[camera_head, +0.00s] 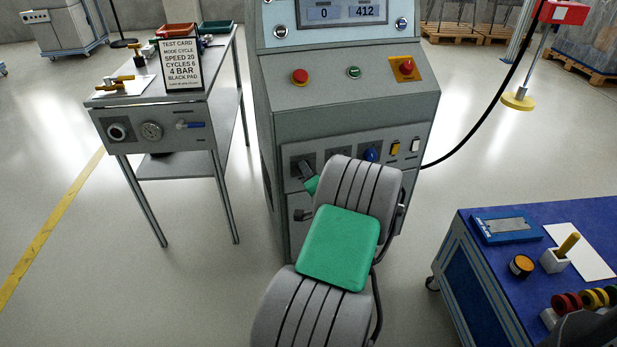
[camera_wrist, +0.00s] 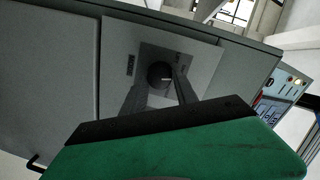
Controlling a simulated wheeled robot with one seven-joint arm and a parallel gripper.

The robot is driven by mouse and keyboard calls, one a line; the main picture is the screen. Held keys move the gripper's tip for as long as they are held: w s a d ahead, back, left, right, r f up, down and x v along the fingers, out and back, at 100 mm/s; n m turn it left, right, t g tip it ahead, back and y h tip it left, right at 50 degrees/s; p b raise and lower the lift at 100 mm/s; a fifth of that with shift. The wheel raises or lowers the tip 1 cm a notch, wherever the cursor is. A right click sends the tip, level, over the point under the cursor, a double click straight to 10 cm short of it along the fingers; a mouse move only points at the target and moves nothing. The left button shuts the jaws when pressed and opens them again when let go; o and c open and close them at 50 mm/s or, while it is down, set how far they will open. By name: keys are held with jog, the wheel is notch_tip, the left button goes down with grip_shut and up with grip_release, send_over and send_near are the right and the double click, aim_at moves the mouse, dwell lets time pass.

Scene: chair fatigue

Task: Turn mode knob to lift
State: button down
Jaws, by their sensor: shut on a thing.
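The mode knob (camera_wrist: 158,72) is a round black knob with a short white mark, on a grey plate of the machine. In the wrist view its mark points toward the right of the picture. Small lettering on the plate is too small to read surely. My gripper (camera_wrist: 160,88) has one finger on each side of the knob and is shut on it. In the head view my gripper (camera_head: 306,170) reaches the left end of the machine's lower panel and hides the knob. The green pad on my gripper's body fills the bottom of the wrist view.
A blue knob (camera_head: 370,155), a yellow switch (camera_head: 395,149) and a white switch (camera_head: 415,145) sit farther right on the panel. A steel table (camera_head: 185,100) stands left and a blue-topped cart (camera_head: 470,262) right. Floor between is clear.

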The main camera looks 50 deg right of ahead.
jog(key=shift+w+a+f+n+g+h+b, duration=0.1)
jog(key=shift+n+g+h+b, duration=0.2)
jog(key=shift+n+b, duration=1.55)
jog(key=shift+a+n+g+h+b, duration=0.1)
jog(key=shift+n+g+h+b, duration=0.15)
jog(key=shift+n+b, duration=1.55)
jog(key=shift+n, duration=0.35)
jog(key=c, duration=0.9)
grip_release()
jog(key=shift+d, duration=0.1)
jog(key=shift+c, duration=0.2)
jog(key=p+v, duration=0.1)
jog(key=v, duration=0.7)
jog(key=shift+w, duration=0.1)
